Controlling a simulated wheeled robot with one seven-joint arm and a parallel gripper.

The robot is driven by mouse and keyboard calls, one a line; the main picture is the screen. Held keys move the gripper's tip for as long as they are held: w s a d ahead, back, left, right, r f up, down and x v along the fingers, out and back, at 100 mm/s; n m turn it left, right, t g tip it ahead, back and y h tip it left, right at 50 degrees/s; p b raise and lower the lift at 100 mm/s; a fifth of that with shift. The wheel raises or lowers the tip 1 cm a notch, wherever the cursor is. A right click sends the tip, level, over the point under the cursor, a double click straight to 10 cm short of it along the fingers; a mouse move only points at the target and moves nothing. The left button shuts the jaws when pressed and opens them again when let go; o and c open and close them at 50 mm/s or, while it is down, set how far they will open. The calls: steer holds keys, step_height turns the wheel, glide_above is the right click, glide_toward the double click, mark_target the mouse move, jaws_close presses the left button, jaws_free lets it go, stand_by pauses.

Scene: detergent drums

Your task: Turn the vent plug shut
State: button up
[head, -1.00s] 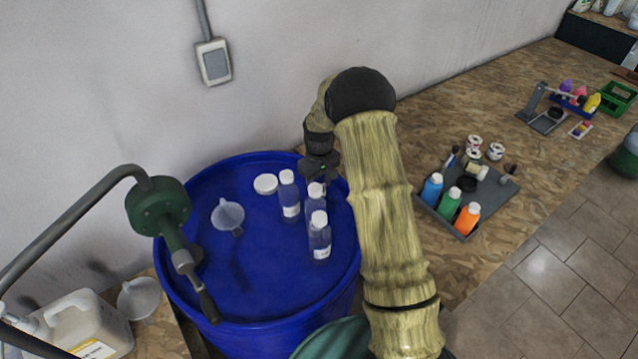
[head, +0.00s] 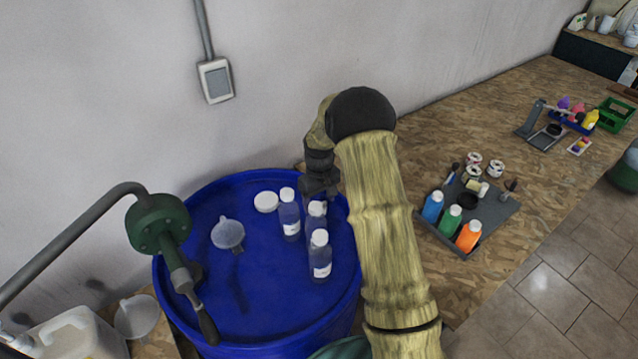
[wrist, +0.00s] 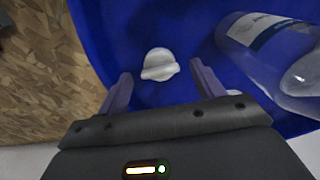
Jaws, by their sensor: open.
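The vent plug (wrist: 160,65) is a white round cap with a raised bar across it, set in the top of the blue drum (head: 205,285). In the wrist view the bar lies nearly level, its right end slightly higher. My gripper (wrist: 161,74) is open, with one finger on each side of the plug and clear gaps to it. I cannot tell how far above the drum top the fingertips are. In the head view my gripper (head: 319,186) is over the drum's far right part, and the plug is hidden there.
Several clear bottles with white caps stand on the drum, one (wrist: 262,45) close to my right finger. A white lid (head: 266,202), a funnel (head: 228,234) and a green hand pump (head: 158,224) are also on it. A grey tray (head: 490,222) sits on the bench.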

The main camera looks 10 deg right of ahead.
step_height(320, 180, up, 17)
steer(key=b, duration=0.2)
stand_by(0.6)
